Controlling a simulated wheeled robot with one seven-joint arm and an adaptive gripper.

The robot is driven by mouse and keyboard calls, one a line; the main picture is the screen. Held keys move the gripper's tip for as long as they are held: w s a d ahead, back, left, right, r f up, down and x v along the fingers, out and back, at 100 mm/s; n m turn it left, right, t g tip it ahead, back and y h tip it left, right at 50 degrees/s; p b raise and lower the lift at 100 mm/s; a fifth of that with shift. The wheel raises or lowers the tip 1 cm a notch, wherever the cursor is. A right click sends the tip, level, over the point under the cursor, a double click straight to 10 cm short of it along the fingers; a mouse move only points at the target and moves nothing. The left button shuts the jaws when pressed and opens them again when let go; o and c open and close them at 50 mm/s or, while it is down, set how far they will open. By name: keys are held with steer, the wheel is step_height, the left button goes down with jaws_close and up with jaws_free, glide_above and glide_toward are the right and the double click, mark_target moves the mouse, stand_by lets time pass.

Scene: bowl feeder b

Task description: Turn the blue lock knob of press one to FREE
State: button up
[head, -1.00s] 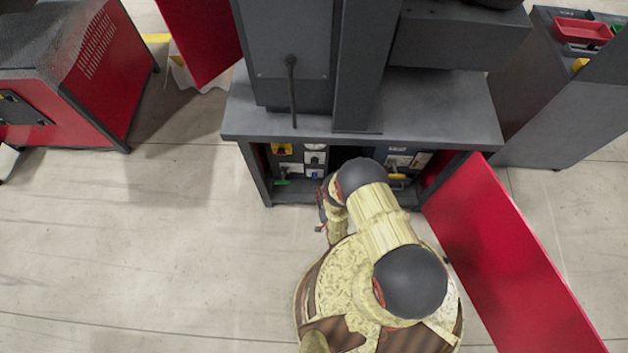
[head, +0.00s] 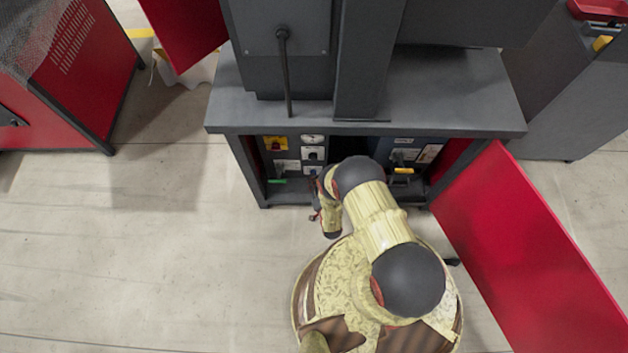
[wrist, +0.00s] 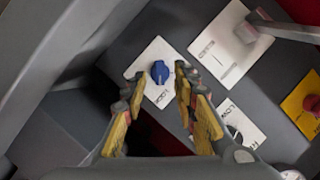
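The blue lock knob (wrist: 160,72) sits on a white plate (wrist: 153,52) in the wrist view. A word that reads like LOCK is printed on the plate, turned over in this view. I cannot tell exactly which mark the knob points at. My gripper (wrist: 161,80) is open, with its two yellow-padded fingers on either side of the knob in the picture. No contact with the knob shows, and the remaining depth gap is unclear. In the head view my gripper (head: 316,200) is in front of the open cabinet under the press table (head: 450,95), partly hidden by my arm.
In the wrist view a white plate with a grey lever (wrist: 275,30) lies right of the knob. A red knob (wrist: 312,104) on yellow and a white dial plate (wrist: 240,125) are lower right. In the head view an open red door (head: 530,250) stands right; floor is clear left.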

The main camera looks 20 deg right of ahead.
steer(key=shift+x, duration=1.15)
steer(key=shift+c, duration=1.2)
steer(key=shift+s+f, duration=0.1)
jaws_close()
